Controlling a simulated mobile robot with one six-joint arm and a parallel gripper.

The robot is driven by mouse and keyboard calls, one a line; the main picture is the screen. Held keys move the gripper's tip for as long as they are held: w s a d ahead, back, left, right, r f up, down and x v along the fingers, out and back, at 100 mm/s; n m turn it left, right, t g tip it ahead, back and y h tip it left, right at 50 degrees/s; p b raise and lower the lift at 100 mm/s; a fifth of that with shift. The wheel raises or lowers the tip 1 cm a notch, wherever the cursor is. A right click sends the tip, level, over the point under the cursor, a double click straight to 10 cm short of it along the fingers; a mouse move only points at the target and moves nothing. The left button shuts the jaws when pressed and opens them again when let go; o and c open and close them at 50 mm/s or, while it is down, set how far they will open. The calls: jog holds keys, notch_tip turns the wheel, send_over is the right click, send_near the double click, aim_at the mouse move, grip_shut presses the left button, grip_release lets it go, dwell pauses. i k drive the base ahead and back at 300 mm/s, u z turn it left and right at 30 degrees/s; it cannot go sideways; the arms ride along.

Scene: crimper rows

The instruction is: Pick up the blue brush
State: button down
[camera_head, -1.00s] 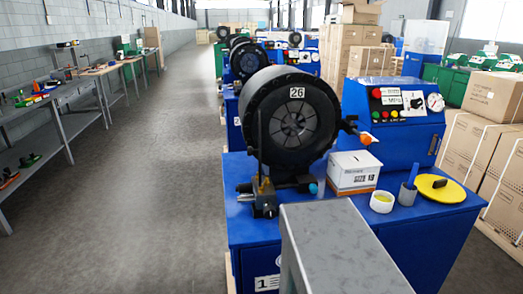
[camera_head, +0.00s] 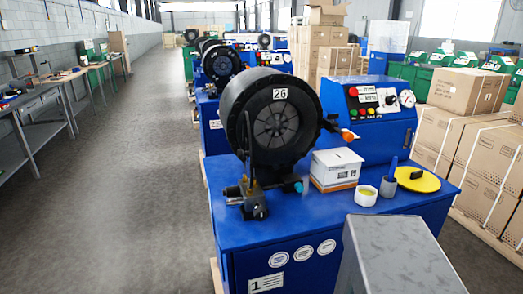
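The blue brush (camera_head: 392,169) shows as a blue handle standing nearly upright in a small grey cup (camera_head: 388,187) on the blue machine bench (camera_head: 320,214). Its lower end is hidden inside the cup. A white round tub (camera_head: 365,195) stands just left of the cup, and a yellow disc (camera_head: 424,184) with a black piece on it lies just right. My gripper is not in view.
The black crimper head marked 26 (camera_head: 272,125) and a white box (camera_head: 335,168) stand left of the cup. A blue control panel (camera_head: 372,103) rises behind. A grey block (camera_head: 400,255) fills the near foreground. Cartons (camera_head: 467,90) stand at right; the left aisle floor (camera_head: 130,200) is clear.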

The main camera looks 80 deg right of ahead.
aim_at(393, 166)
jog(key=z, duration=0.15)
jog(key=k, duration=0.25)
jog(key=z, duration=2.8)
jog(key=k, duration=0.55)
jog(key=u, duration=0.25)
jog(key=i, duration=0.35)
